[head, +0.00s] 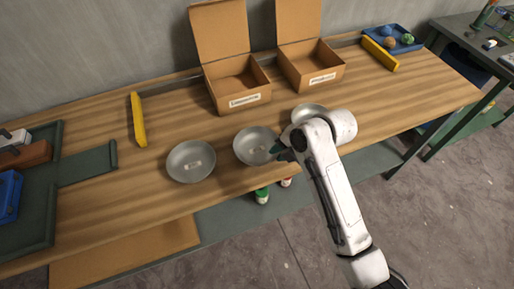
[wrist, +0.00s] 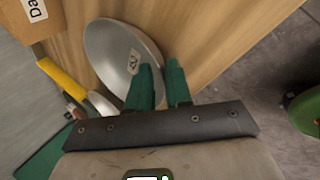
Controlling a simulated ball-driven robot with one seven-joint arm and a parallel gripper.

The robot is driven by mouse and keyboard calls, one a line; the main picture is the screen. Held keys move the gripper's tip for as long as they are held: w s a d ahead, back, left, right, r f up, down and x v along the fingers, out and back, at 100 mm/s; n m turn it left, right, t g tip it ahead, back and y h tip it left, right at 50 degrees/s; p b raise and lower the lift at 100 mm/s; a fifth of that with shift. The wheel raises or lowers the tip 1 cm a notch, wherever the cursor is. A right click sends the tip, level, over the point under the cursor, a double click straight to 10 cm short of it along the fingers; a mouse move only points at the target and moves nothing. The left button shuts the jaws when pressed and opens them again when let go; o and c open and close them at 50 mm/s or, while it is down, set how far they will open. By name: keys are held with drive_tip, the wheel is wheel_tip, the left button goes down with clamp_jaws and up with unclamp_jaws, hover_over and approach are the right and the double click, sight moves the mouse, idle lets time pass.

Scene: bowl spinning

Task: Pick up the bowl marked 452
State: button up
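Three grey metal bowls stand in a row on the wooden table: a left bowl (head: 191,173), a middle bowl (head: 250,143) and a right bowl (head: 305,108) partly behind my arm. Each of the left and middle bowls has a small white label inside, too small to read. My gripper (head: 281,151) is at the right edge of the middle bowl. In the wrist view my green fingers (wrist: 161,72) stand apart with a gap, at the rim of a near bowl (wrist: 112,45).
Two open cardboard boxes (head: 233,84) with labels stand behind the bowls. A yellow bar (head: 137,119) lies left, another (head: 380,54) right beside a blue tray (head: 404,46). Bottles with green and red lids (head: 262,195) show below the table's front edge.

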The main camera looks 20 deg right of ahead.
drive_tip(key=shift+w+a+f, duration=0.2)
drive_tip(key=shift+w+f, duration=0.05)
drive_tip(key=shift+f, duration=0.35)
drive_tip(key=shift+c, duration=0.4)
clamp_jaws()
drive_tip(key=shift+r, duration=0.1)
